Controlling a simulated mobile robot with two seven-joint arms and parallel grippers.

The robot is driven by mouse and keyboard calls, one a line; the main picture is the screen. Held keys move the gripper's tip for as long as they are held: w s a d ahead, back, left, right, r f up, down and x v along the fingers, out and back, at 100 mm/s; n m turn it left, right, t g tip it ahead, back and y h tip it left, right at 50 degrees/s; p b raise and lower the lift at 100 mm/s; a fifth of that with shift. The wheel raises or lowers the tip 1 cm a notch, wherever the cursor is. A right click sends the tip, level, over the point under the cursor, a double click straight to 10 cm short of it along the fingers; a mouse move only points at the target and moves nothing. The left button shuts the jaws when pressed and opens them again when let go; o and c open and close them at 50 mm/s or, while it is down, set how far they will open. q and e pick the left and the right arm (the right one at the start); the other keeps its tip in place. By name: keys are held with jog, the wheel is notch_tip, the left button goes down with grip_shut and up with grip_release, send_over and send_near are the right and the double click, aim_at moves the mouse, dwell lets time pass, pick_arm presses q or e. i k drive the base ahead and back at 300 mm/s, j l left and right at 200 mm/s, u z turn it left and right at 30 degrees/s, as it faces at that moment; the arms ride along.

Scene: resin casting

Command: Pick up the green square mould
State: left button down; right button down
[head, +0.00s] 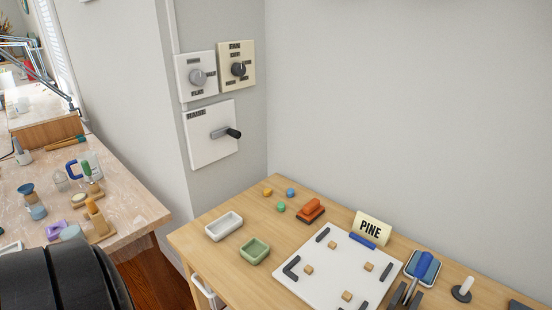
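The green square mould (255,251) is a small, shallow, open tray. It sits on the light wooden table near its left edge, and its inside looks empty. A white rectangular mould (223,226) sits just behind and to the left of it, apart from it. A large black ridged shape fills the lower left corner, probably part of my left arm. Nothing touches the green mould.
A white board (338,272) with dark bars and small wooden blocks lies right of the mould. Behind are an orange block (311,209), small coloured pieces and a PINE sign (372,228). A cluttered bench (130,208) is left, across a gap.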

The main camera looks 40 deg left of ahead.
aim_at(254, 251)
jog(key=u, duration=0.4)
jog(key=j+u, duration=0.1)
jog(key=u, duration=0.65)
jog(key=j+u, duration=0.1)
jog(key=u, duration=0.3)
jog(key=i+j, duration=0.15)
jog(key=j, duration=0.3)
jog(key=i+j, duration=0.1)
jog(key=j, duration=0.3)
jog(key=i+j, duration=0.15)
jog(key=j, duration=0.3)
jog(key=j+z, duration=0.15)
jog(key=z, duration=0.3)
jog(key=j+z, duration=0.1)
jog(key=z, duration=0.3)
jog(key=j+z, duration=0.15)
jog(key=z, duration=0.3)
